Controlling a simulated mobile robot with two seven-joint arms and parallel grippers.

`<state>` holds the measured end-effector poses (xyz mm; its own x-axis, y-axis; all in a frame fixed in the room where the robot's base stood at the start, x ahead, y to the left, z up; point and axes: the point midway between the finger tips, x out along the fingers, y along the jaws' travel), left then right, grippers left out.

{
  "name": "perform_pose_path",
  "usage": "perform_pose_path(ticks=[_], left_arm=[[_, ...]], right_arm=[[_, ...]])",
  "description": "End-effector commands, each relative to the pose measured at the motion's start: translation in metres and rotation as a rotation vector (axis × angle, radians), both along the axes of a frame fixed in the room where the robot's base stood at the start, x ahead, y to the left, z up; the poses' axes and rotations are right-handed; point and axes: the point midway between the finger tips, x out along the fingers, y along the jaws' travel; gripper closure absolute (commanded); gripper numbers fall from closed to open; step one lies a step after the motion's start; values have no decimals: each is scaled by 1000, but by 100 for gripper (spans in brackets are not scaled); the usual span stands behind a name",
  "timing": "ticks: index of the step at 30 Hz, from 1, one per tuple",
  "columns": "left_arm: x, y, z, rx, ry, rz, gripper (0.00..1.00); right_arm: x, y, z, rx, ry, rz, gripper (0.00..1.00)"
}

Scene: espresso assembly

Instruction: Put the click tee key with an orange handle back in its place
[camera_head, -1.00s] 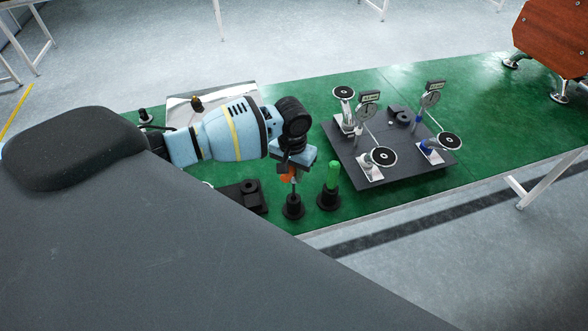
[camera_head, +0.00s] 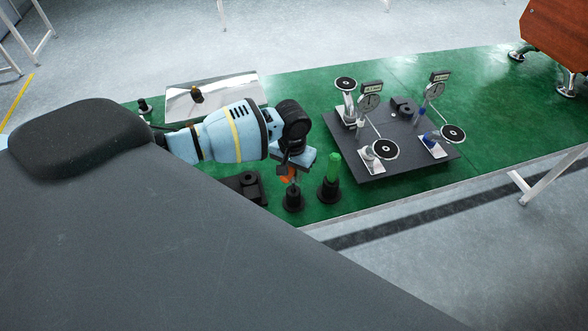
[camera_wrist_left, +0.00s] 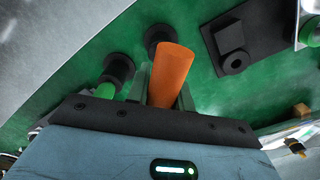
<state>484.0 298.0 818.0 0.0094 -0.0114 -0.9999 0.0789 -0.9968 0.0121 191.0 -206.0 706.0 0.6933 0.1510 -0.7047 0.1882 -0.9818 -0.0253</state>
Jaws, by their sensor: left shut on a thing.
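My left gripper (camera_head: 291,165) is shut on the orange handle (camera_head: 287,178) of the click tee key. The handle stands out between the fingers in the left wrist view (camera_wrist_left: 171,76). In the head view the key's thin shaft points down at a black round holder (camera_head: 293,200) on the green table. How deep the shaft sits in the holder I cannot tell. In the wrist view this holder (camera_wrist_left: 156,36) is partly hidden behind the handle. My right gripper is not in view.
A green-handled key (camera_head: 333,166) stands in a second black holder (camera_head: 330,192) just to the right. A black block (camera_head: 242,184) lies to the left. A dark board (camera_head: 375,172) with several gauges and round-topped tools stands farther right. A metal tray (camera_head: 245,92) is behind my arm.

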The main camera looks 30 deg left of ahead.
Motion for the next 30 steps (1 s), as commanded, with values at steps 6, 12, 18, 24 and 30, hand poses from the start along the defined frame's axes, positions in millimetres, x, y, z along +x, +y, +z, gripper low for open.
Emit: perform_pose_path(ticks=[6, 12, 18, 24, 30], left_arm=[[0, 0, -9, -1, 1, 0, 100], [0, 0, -15, -2, 1, 0, 100], [0, 0, -18, -1, -1, -1, 71], [0, 0, -18, -1, -1, -1, 52], [0, 0, -18, -1, 0, 0, 52]], right_arm=[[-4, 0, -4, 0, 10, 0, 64], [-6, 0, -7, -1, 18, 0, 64], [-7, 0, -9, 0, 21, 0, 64], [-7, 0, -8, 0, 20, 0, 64], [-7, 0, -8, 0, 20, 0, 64]])
